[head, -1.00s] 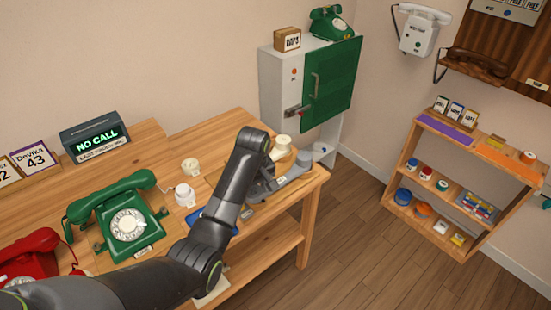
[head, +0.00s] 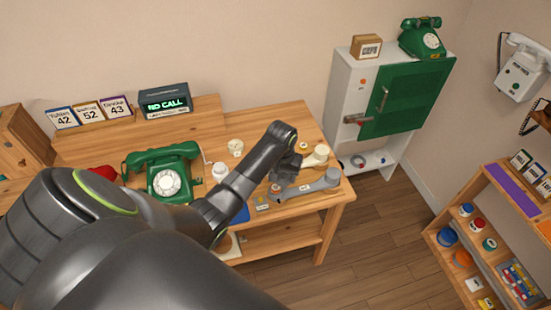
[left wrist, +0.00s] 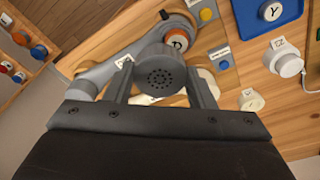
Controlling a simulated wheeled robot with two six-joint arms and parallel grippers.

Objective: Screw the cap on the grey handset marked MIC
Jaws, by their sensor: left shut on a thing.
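The grey handset (head: 318,186) lies on the wooden table near its right end. It also shows in the left wrist view (left wrist: 97,76), with a small label beside it that I cannot read. At one end of it shows a round orange-rimmed face with a dark letter (left wrist: 178,41). My left gripper (head: 281,184) is over this handset. In the left wrist view my left gripper (left wrist: 160,88) is shut on a round grey cap with small holes (left wrist: 157,76). The cap appears above the handset, apart from the lettered end; contact is unclear. My right gripper is not in view.
A cream handset (head: 317,155) lies just behind the grey one. A white knob-like part (head: 220,170), a cream part (head: 235,147) and a green dial phone (head: 168,178) are to the left. A white cabinet with a green door (head: 405,98) stands behind right.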

